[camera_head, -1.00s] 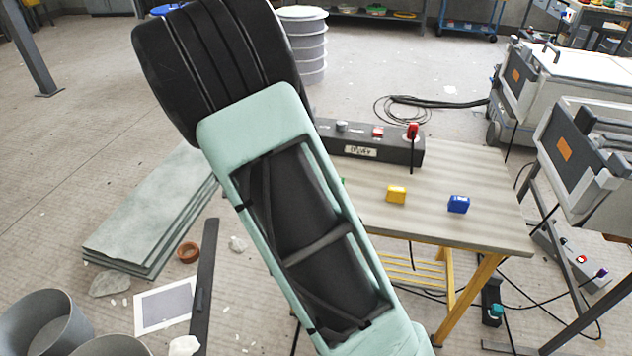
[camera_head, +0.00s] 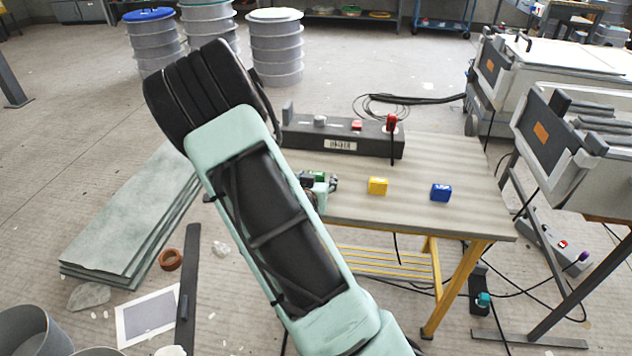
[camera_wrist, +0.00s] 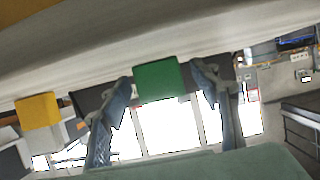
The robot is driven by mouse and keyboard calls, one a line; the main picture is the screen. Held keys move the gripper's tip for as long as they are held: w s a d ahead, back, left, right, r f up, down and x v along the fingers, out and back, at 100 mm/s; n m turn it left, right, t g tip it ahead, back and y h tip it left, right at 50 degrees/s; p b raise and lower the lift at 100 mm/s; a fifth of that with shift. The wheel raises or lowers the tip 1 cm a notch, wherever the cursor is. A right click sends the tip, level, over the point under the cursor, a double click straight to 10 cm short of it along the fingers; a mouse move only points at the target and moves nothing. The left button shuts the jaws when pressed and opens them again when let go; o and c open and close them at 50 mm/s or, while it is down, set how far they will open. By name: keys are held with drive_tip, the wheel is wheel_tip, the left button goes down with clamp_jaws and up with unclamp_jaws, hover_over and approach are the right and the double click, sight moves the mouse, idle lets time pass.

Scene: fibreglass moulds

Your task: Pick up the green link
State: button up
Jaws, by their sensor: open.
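The green link (camera_wrist: 158,79) is a small green block on the table, between the two open fingers of my gripper (camera_wrist: 165,84) in the wrist view. The fingers stand apart on either side of it, with a gap visible at the right; whether the left fingertip touches it I cannot tell. In the head view a bit of the green link (camera_head: 319,175) shows at the table's left part, beside my gripper (camera_head: 322,185), with most of it hidden behind my arm.
A yellow block (camera_head: 377,186) and a blue block (camera_head: 440,192) stand to the right on the wooden table (camera_head: 470,222). A dark box (camera_head: 375,139) with a red switch lies along the table's back edge. The yellow block also shows in the wrist view (camera_wrist: 38,111).

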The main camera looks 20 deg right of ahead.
drive_tip(key=shift+w+d, duration=0.1)
drive_tip(key=shift+w, duration=0.1)
drive_tip(key=c, duration=1.2)
